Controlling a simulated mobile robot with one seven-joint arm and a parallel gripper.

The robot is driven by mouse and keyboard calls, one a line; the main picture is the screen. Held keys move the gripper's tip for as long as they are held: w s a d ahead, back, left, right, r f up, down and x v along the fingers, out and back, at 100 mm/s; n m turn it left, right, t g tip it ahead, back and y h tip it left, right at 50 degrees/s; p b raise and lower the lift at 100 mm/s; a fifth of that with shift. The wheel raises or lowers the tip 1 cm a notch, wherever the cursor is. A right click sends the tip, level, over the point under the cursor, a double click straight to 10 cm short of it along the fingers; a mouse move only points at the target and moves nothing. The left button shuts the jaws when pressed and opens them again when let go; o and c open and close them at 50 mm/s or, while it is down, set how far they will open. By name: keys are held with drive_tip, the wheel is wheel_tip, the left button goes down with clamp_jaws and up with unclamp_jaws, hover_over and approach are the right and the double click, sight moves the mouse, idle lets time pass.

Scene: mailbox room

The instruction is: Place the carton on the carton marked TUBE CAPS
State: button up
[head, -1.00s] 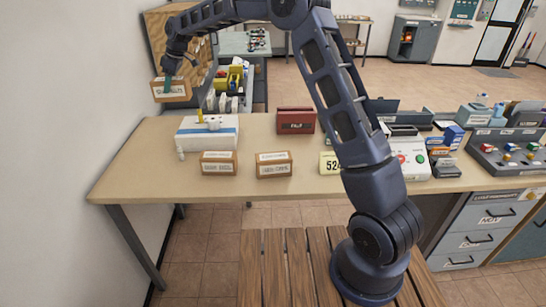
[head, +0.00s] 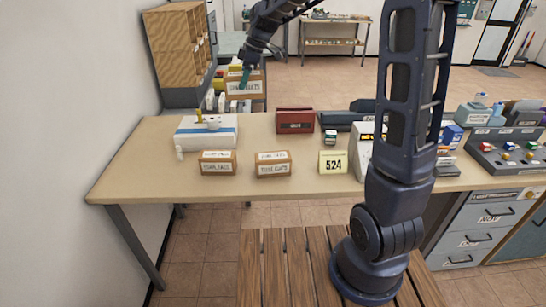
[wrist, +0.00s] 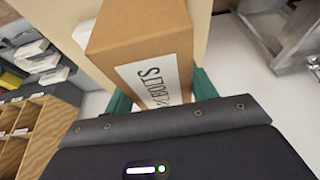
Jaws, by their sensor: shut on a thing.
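My gripper (head: 245,76) is shut on a brown carton (head: 245,90) with a white label. It is held in the air beyond the table's back edge, apart from the cartons below. Two similar labelled cartons stand on the table front: a left carton (head: 218,168) and a right carton (head: 273,170). Their small print is blurred, so I cannot tell surely which reads TUBE CAPS.
A wooden pigeonhole cabinet (head: 178,60) stands behind. The table's left end is clear.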

drive_tip(key=s+d+f, duration=0.2)
drive_tip(key=s+d, duration=0.5)
drive_tip(key=d, duration=0.3)
hover_over(273, 156)
wheel_tip(273, 156, down, 19)
drive_tip(key=shift+f, duration=0.2)
drive_tip(key=shift+f, duration=0.1)
drive_tip(key=o, duration=1.3)
drive_tip(key=shift+o, duration=0.2)
drive_tip(key=v, duration=1.2)
drive_tip(key=s+d+r+m+t+h, duration=0.2)
drive_tip(key=s+d+r+m, duration=0.3)
drive_tip(key=s+d+m, duration=0.4)
drive_tip(key=s+d+r+m+t+h, duration=0.2)
drive_tip(key=s+d+r+m, duration=0.3)
drive_tip(key=s+d+m, duration=0.4)
drive_tip(key=shift+s+d+r+t, duration=0.35)
drive_tip(key=shift+s+d+t, duration=0.05)
drive_tip(key=shift+s+d, duration=0.45)
